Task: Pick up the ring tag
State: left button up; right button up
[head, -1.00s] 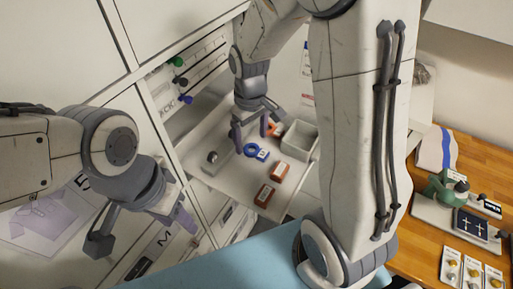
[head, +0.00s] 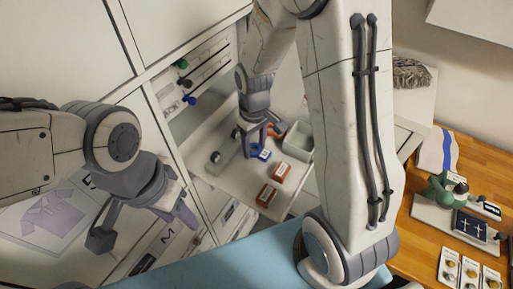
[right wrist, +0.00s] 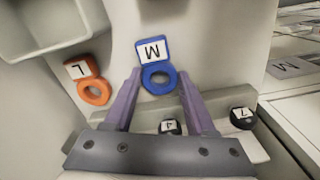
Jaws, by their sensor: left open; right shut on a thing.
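A blue ring tag with a white label marked M (right wrist: 154,50) lies in the middle of the right wrist view, with the ring end toward me. In the head view the blue tag (head: 264,155) shows partly behind my right gripper. My right gripper (right wrist: 159,77) has one finger on each side of the blue ring and is shut on it. An orange ring tag marked L (right wrist: 93,90) lies to the left, apart from the fingers. My left gripper (head: 143,226) is open and empty in front of the cabinet fronts.
A grey open bin (head: 299,139) stands on the pale shelf right of the tags. Dark round knobs marked 4 (right wrist: 170,127) and 7 (right wrist: 242,118) sit near the fingers. A wooden counter (head: 421,240) holds other items.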

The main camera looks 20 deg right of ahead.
aim_at(258, 149)
jog(key=shift+r, duration=0.15)
jog(key=shift+r, duration=0.2)
jog(key=r, duration=0.1)
jog(key=r+b, duration=0.1)
jog(key=d+r+b, duration=0.1)
jog(key=shift+s+r, duration=0.3)
jog(key=shift+r, duration=0.1)
jog(key=s+d+r+b, duration=0.3)
jog(key=s+d+r, duration=0.3)
jog(key=d, duration=0.2)
jog(key=shift+s+r, duration=0.25)
jog(key=shift+s, duration=0.1)
jog(key=shift+d, duration=0.1)
